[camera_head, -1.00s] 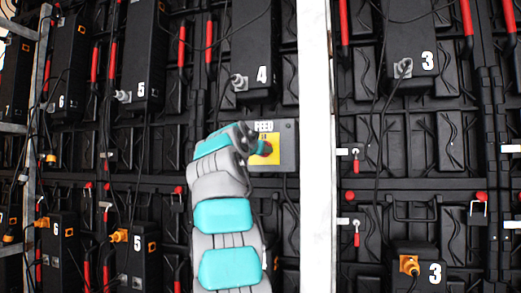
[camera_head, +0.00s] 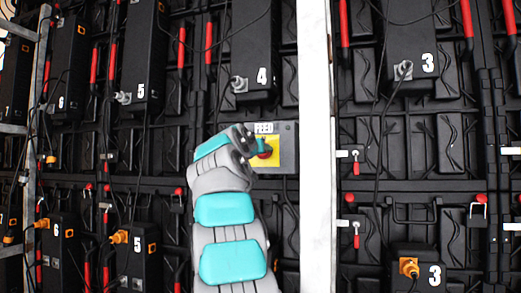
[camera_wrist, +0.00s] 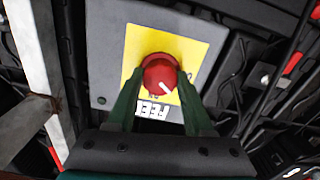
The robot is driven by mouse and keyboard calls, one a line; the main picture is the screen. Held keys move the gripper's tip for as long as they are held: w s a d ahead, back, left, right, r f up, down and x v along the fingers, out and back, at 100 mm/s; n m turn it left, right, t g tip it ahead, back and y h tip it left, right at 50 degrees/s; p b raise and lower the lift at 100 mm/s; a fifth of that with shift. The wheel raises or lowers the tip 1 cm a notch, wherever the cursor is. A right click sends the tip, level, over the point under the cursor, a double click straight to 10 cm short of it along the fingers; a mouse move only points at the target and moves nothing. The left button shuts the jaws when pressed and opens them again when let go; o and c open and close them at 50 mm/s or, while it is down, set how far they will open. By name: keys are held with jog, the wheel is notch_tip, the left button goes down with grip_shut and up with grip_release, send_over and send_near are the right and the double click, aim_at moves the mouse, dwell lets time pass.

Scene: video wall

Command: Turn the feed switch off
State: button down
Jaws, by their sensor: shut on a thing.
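The feed switch is a round red knob (camera_head: 265,155) on a yellow plate (camera_head: 275,148), on a grey box (camera_head: 291,135) with a FEED label (camera_head: 264,128) above it. In the wrist view, the red knob (camera_wrist: 161,73) sits between the two green fingers of my gripper (camera_wrist: 157,84), which are shut on its sides. The FEED label (camera_wrist: 153,112) appears upside down there. The knob's white mark points to the lower right in that view. Lettering beside the knob is mostly hidden. In the head view my gripper (camera_head: 262,147) is at the knob, partly covered by my wrist.
A white post (camera_head: 315,150) stands close to the right of the box. Black numbered units, such as the one marked 4 (camera_head: 257,45), hang above, with loose cables around. Red handles and small red-tipped levers (camera_head: 356,165) line the wall.

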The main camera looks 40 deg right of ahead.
jog(key=shift+n+p, duration=1.85)
jog(key=shift+n, duration=1.75)
jog(key=shift+c, duration=1.4)
grip_release()
jog(key=shift+a, duration=0.15)
jog(key=b+v, duration=0.1)
jog(key=v, duration=0.6)
jog(key=shift+s+a, duration=0.15)
jog(key=shift+a, duration=0.15)
